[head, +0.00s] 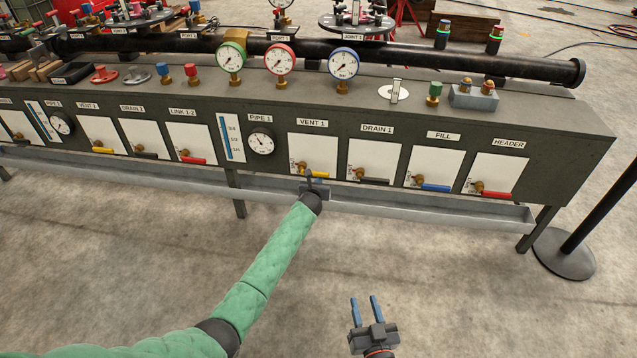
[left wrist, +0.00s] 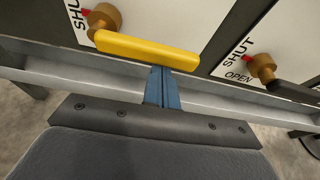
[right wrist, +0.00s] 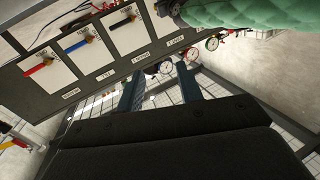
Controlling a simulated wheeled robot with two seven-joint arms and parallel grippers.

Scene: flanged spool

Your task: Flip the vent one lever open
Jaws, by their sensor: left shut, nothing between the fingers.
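The vent one lever (head: 322,174) is a yellow bar on a brass valve, on the white panel under the VENT 1 label (head: 312,123). It points right, roughly level, in the head view. In the left wrist view, the yellow lever (left wrist: 147,50) crosses above my fingertips, with a SHUT mark beside its brass hub. My left gripper (head: 309,174) is shut and empty, its blue fingers (left wrist: 162,88) together just below the lever; whether they touch it I cannot tell. My right gripper (head: 362,300) is open and empty, low over the floor, away from the panel.
A black-handled drain 1 valve (head: 372,181) sits right of vent one, then blue fill (head: 435,187) and red header (head: 492,194) levers. A grey trough (head: 430,208) runs below the panels. A post base (head: 563,254) stands at right. The floor in front is clear.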

